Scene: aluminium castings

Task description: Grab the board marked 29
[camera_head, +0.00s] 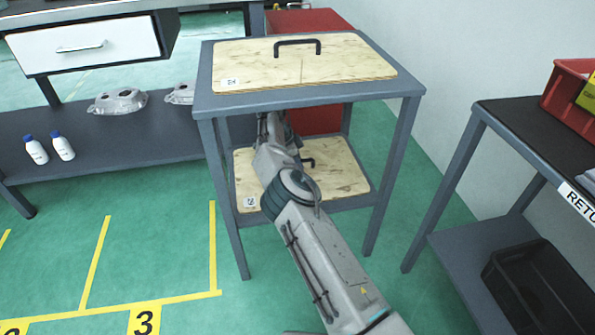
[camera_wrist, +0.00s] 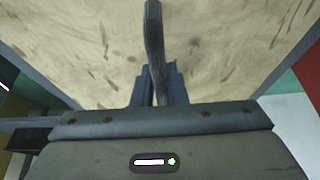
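Two plywood boards with dark handles are on a grey two-level stand. The upper board (camera_head: 340,62) lies on the top, and the lower board (camera_head: 335,180) lies on the lower shelf. Each has a small white tag, too small to read for sure, so I cannot tell which is 29. My arm reaches under the top, over the lower board; the gripper is hidden in the head view. In the wrist view, my gripper (camera_wrist: 160,85) has its fingers on both sides of a dark handle (camera_wrist: 154,40) on a plywood board (camera_wrist: 85,45). Whether they press on it is unclear.
The stand's top (camera_head: 300,97) and legs are close around my arm. A red cabinet (camera_head: 310,22) is behind it. A bench with castings (camera_head: 118,102) and white bottles is at left. A dark table (camera_head: 510,120) with a red bin is at right.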

